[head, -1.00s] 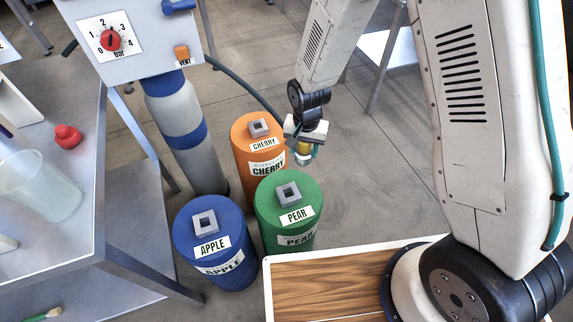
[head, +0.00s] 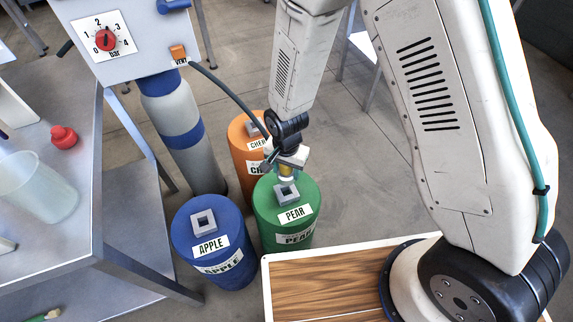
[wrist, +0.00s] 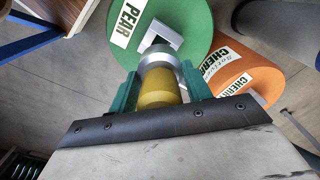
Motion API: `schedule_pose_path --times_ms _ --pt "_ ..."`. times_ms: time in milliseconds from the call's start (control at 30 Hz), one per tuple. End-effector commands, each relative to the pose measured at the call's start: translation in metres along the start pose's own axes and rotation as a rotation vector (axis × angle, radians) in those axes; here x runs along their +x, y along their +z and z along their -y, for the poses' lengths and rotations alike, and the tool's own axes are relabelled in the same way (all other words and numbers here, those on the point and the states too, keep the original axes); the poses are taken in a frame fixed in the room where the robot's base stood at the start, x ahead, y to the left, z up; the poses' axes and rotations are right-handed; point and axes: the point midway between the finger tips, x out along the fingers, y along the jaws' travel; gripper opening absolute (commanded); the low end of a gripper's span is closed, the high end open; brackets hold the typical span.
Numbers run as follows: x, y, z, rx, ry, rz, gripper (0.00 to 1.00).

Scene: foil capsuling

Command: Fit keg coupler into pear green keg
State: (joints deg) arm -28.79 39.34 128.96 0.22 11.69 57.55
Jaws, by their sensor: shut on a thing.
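The green keg (head: 270,218) labelled PEAR stands on the floor, with a grey square collar (head: 286,195) on its top. It also shows in the wrist view (wrist: 190,18), with part of the collar (wrist: 160,35) visible. My gripper (head: 287,170) is shut on the keg coupler, a yellow body (wrist: 158,88) with a grey metal end (wrist: 160,62). Green fingers hold it from both sides. The coupler's grey end points toward the collar and overlaps it in both views. I cannot tell whether they touch.
The blue APPLE keg (head: 190,245) stands left of the green keg, and the orange CHERRY keg (head: 238,150) behind it. A grey gas cylinder (head: 178,110) and hose (head: 225,85) are behind left. A metal table (head: 60,225) is at left. Open floor (head: 365,165) lies right.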

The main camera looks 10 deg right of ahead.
Motion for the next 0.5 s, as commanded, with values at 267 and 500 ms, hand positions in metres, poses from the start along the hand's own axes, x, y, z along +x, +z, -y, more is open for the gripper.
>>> schedule_pose_path --times_ms 267,500 --pt "0.025 0.0 0.0 0.0 0.001 0.0 0.14" --pt "0.035 0.0 0.0 0.0 0.0 0.0 0.14"
